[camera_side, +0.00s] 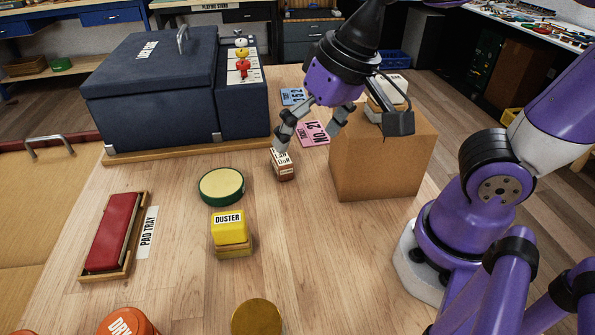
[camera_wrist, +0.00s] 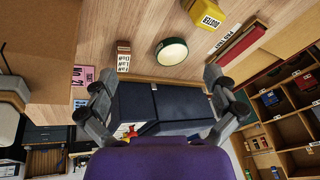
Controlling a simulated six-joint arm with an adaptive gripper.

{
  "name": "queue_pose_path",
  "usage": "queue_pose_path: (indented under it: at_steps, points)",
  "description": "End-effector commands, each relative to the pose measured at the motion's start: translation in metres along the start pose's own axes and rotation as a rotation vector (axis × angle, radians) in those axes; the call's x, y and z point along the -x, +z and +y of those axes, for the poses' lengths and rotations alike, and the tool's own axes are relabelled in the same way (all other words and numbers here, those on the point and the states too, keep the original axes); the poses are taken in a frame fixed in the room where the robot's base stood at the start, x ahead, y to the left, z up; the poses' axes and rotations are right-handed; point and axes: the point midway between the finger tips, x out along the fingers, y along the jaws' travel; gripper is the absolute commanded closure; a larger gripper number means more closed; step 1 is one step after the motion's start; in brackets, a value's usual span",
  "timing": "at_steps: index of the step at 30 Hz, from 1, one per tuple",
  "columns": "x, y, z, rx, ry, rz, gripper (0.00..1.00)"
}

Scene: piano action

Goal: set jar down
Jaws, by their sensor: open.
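The orange jar (camera_side: 128,323), its label partly reading "DRY", stands at the near edge of the side view, cut off by the frame. A gold round lid or jar top (camera_side: 257,317) is to its right. A low green round tin with a cream top (camera_side: 222,186) sits mid-table, also in the wrist view (camera_wrist: 171,51). Which one the task means, I cannot tell. My gripper (camera_side: 311,128) is open and empty above the table, near a small labelled brown block (camera_side: 284,166). In the wrist view its fingers (camera_wrist: 158,76) are wide apart with nothing held.
A large dark blue case (camera_side: 155,85) stands at the back left. A cardboard box (camera_side: 380,155) is right of my gripper. A yellow duster block (camera_side: 230,228) and a pad tray with a red pad (camera_side: 112,235) lie nearer. Bare wood lies right of the duster.

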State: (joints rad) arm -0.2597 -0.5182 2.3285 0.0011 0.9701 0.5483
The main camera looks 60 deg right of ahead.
Motion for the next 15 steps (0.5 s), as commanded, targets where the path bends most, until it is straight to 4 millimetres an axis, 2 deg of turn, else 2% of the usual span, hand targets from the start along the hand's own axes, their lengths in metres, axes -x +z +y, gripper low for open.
queue_pose_path:
  at_steps: [1, 3, 6, 15]
  points:
    - [0.004, -0.003, 0.019, 0.063, 0.008, 0.050, 0.00]
    - [0.006, -0.004, 0.037, 0.163, 0.027, 0.099, 0.00]
    - [0.008, -0.004, 0.053, 0.259, 0.054, 0.140, 0.00]
    - [0.009, -0.004, 0.059, 0.313, 0.069, 0.155, 0.00]
